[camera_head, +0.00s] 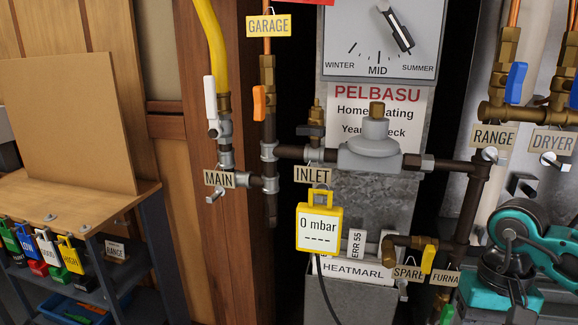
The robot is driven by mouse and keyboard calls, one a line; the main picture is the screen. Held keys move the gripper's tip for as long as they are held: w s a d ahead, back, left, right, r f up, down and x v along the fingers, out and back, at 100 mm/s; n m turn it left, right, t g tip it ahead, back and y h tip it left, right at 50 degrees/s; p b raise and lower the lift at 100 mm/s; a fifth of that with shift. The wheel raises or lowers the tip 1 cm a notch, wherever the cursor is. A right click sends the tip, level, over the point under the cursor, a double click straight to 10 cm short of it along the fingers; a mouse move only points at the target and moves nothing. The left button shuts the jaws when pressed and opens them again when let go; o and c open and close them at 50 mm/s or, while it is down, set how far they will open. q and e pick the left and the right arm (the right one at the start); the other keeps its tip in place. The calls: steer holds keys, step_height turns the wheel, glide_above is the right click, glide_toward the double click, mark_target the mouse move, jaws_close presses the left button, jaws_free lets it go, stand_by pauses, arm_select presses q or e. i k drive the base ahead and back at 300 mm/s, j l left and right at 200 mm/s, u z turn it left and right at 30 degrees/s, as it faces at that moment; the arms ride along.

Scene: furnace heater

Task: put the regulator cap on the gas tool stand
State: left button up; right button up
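A grey round regulator (369,150) sits on the dark horizontal pipe in the middle. A brass-coloured piece (376,109) stands upright on its top; I cannot tell whether this is the regulator cap. A stand with a wooden top (90,205) and dark metal frame is at the left, with labelled tags hanging along its front; it appears to be the gas tool stand. My teal and dark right arm (520,232) is at the lower right, away from the regulator. Its fingertips cannot be made out. My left gripper is out of view.
A yellow pressure meter (319,231) reading 0 mbar hangs below the regulator, its cable running down. An orange valve handle (259,103) and a white one (210,98) stick out at the left pipes.

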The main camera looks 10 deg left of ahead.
mark_target(42, 204)
steer(key=i+j+u, duration=0.1)
steer(key=j+u, duration=0.15)
steer(key=j, duration=1.2)
steer(key=i+j+u, duration=0.15)
steer(key=j, duration=0.25)
steer(key=j+u, duration=0.1)
steer(key=j, duration=0.3)
steer(key=i+j+u, duration=0.15)
steer(key=j, duration=0.25)
steer(key=i+j+u, duration=0.1)
steer(key=j, duration=0.3)
steer(key=i+j+u, duration=0.4)
steer(key=i+j, duration=0.45)
steer(key=i, duration=0.05)
